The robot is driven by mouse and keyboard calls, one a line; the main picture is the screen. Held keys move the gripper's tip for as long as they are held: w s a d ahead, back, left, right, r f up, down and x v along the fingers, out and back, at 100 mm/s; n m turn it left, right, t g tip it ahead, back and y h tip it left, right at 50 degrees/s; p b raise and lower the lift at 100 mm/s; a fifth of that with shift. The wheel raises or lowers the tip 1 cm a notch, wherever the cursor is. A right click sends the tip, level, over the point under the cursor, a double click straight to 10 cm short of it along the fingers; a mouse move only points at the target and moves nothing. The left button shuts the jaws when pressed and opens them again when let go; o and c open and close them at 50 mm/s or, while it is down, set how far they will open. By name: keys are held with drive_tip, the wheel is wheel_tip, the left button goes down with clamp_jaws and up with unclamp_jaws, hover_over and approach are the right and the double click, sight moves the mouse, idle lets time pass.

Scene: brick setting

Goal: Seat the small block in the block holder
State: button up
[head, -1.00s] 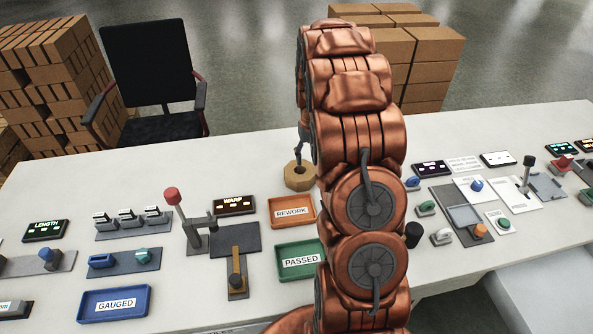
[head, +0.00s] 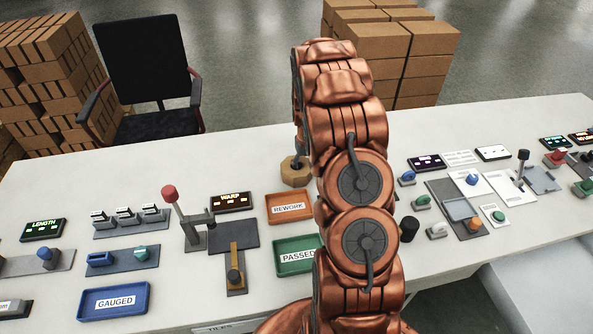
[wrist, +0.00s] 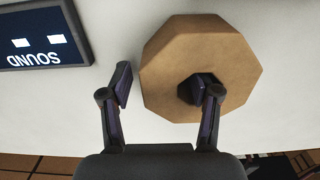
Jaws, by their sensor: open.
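My gripper (wrist: 162,90) is open, its fingers spread apart over the table. In the wrist view, the right finger overlaps the middle of a tan octagonal block (wrist: 165,65); the left finger is beside its left edge. I cannot tell whether the finger touches it. In the head view this octagonal block (head: 296,172) stands on the table left of my arm, which hides most of the gripper. No piece is clearly marked as the small block or the block holder. A grey plate (head: 120,262) at the left carries a blue piece (head: 100,259) and a teal piece (head: 141,252).
An orange REWORK tray (head: 288,208) and a green PASSED tray (head: 296,256) lie close to my arm. A red-knobbed lever (head: 170,193) stands left. A blue GAUGED tray (head: 115,302) is at front left. A SOUND display (wrist: 40,40) lies beside the octagonal block.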

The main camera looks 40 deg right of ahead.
drive_tip(key=shift+c, duration=0.3)
clamp_jaws()
idle(0.3)
